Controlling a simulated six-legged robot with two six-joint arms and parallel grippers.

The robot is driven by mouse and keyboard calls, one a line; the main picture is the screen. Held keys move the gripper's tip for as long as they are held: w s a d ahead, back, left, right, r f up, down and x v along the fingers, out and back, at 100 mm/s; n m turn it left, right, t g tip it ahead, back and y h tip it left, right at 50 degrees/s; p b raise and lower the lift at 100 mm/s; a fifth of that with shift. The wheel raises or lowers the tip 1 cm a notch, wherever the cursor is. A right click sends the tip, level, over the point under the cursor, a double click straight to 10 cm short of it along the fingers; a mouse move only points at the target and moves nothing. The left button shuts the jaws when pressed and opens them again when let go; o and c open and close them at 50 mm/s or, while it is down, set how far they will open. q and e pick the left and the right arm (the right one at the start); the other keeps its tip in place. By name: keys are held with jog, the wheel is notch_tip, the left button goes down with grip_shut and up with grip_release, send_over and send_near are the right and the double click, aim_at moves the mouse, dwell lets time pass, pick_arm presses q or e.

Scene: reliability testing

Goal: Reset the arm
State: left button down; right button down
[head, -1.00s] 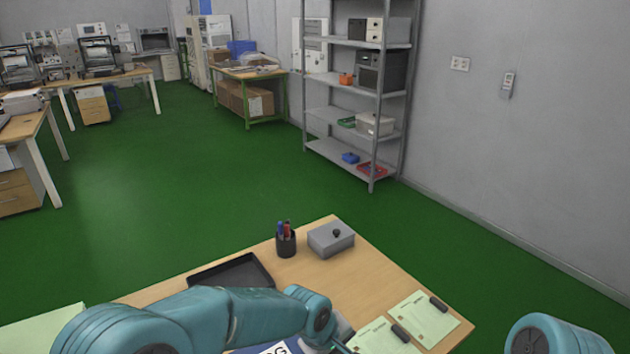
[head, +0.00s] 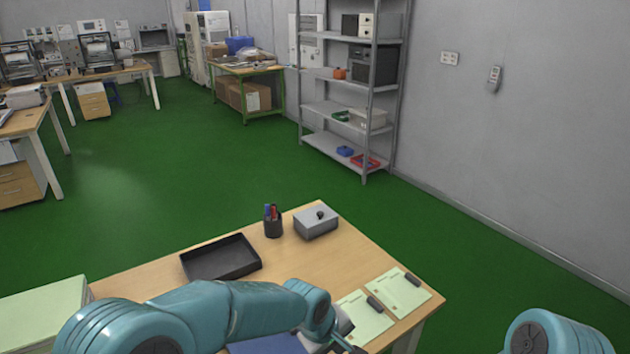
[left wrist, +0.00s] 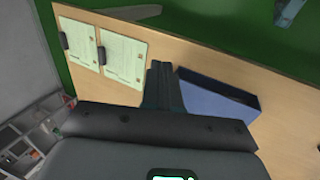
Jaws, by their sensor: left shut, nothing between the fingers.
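My left arm reaches across the near part of the desk in the head view. Its gripper (head: 350,346) is at the lower edge of the picture, partly cut off, beside the green clipboards. In the left wrist view the two dark fingers (left wrist: 165,86) are together and empty, over the desk between the clipboards (left wrist: 124,55) and a blue box (left wrist: 218,104). Of my right arm only a teal link shows at the lower right of the head view; its gripper is out of sight.
The wooden desk (head: 370,262) holds a black tray (head: 221,258), a pen cup (head: 273,224), a grey box with a knob (head: 316,222) and two clipboards. A metal shelf (head: 368,132) stands by the wall. Green floor (head: 150,190) lies open beyond the desk.

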pick_arm(q)
jog(key=s+a+f+m+g, duration=0.1)
jog(key=s+a+f, duration=0.4)
jog(key=f, duration=0.4)
jog(key=s+a+f+m, duration=0.1)
jog(key=s+a+f, duration=0.4)
jog(key=s, duration=0.4)
jog(key=s+a+f+m+g, duration=0.1)
jog(key=s+a+f+m, duration=0.1)
jog(key=s+a+f, duration=0.4)
jog(key=s, duration=0.3)
jog(key=shift+a+m, duration=0.2)
jog(key=shift+m, duration=0.1)
